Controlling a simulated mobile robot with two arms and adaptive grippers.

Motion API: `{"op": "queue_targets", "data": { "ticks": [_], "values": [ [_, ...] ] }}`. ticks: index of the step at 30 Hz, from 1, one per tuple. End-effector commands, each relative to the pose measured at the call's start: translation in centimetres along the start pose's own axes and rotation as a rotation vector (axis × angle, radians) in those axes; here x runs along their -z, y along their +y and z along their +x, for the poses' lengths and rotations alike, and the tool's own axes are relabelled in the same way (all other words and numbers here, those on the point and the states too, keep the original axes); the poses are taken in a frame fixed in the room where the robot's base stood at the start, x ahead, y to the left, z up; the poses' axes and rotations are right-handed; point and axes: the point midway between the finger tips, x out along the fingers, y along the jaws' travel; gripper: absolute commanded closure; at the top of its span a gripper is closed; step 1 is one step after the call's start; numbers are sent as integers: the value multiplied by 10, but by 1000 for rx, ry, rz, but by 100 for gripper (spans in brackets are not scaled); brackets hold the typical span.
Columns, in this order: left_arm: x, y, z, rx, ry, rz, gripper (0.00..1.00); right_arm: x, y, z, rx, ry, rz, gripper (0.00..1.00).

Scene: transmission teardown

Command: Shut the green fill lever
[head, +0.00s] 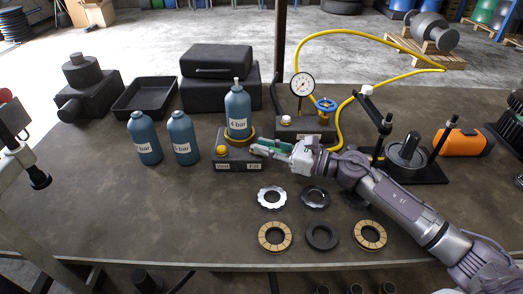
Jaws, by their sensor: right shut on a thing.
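The green fill lever (274,143) shows as a small green strip at the right side of the dark fill station block (225,157). My right gripper (266,149) reaches in from the right and is shut on the lever, hiding part of it. A blue bottle (238,112) marked in bar stands upright in the brass ring on top of the block. A yellow button (221,150) sits on the block's front left.
Two more blue bottles (145,138) (183,139) stand left of the station. A pressure gauge (301,85) and a blue valve wheel (325,104) stand behind my gripper, with a yellow hose (339,127). Several rings and discs (322,236) lie in front.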

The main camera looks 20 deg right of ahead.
Motion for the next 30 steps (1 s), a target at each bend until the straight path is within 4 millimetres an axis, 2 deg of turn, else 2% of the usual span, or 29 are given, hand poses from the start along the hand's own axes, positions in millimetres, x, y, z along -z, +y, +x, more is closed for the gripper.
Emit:
{"op": "queue_targets", "data": {
  "ticks": [15, 16, 20, 21, 30],
  "values": [
    [0, -4, 3, 5, 1, -2, 100, 1, -1, -3, 0, 2, 0, 100],
    [0, -4, 3, 5, 1, -2, 100, 1, -1, -3, 0, 2, -1, 81],
    [0, -4, 3, 5, 1, -2, 100, 0, -1, -3, -1, 2, -1, 60],
    [0, -4, 3, 5, 1, -2, 100, 0, -1, -3, -1, 1, -1, 57],
    [0, -4, 3, 5, 1, 1, 100, 0, -1, -4, -1, 1, 0, 57]
  ]
}}
